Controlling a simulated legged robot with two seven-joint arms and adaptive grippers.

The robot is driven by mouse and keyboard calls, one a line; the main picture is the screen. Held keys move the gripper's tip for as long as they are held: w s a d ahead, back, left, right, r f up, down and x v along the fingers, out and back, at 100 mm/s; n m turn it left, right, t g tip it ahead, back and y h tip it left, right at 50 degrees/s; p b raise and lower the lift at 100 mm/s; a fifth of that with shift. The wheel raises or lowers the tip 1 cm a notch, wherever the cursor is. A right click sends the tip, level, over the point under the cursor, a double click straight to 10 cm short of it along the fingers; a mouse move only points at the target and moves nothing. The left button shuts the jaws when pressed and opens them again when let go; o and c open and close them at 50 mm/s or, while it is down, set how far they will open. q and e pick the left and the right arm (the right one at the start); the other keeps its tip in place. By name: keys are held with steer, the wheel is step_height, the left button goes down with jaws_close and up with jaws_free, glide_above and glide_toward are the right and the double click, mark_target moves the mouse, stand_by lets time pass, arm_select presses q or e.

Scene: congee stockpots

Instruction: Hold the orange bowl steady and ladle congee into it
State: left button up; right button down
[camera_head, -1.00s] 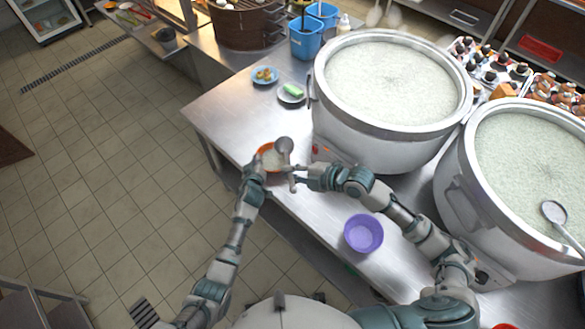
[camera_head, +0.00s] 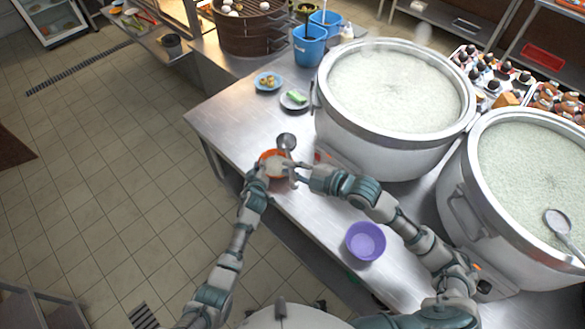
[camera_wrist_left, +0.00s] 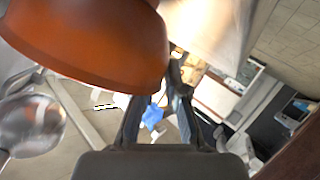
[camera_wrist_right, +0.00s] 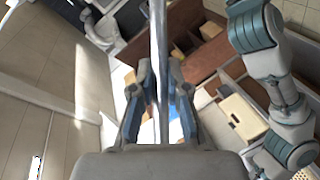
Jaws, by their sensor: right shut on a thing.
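The orange bowl (camera_head: 265,158) is at the left part of the steel counter's front edge, with whitish content inside. It fills the upper left of the left wrist view (camera_wrist_left: 90,45). My left gripper (camera_head: 258,172) is at the bowl's near left rim; the bowl hides one fingertip, so its grip is unclear. My right gripper (camera_head: 297,172) is shut on the ladle, whose handle (camera_wrist_right: 158,50) runs between its fingers. The ladle's head (camera_head: 286,142) is at the bowl's far right edge; it shows blurred in the left wrist view (camera_wrist_left: 30,125). The large congee pot (camera_head: 390,95) stands to the right.
A second congee pot (camera_head: 530,180) holds another ladle (camera_head: 556,220). A purple bowl (camera_head: 365,241) sits near the counter's front edge. Two small plates, one with yellow food (camera_head: 268,82) and one with green (camera_head: 294,99), lie behind. The counter's left end (camera_head: 225,120) is clear.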

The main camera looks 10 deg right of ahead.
arm_select(q)
steer(key=shift+o, duration=1.3)
steer(key=shift+s, duration=0.1)
steer(key=v, duration=1.1)
steer(key=shift+s, duration=0.35)
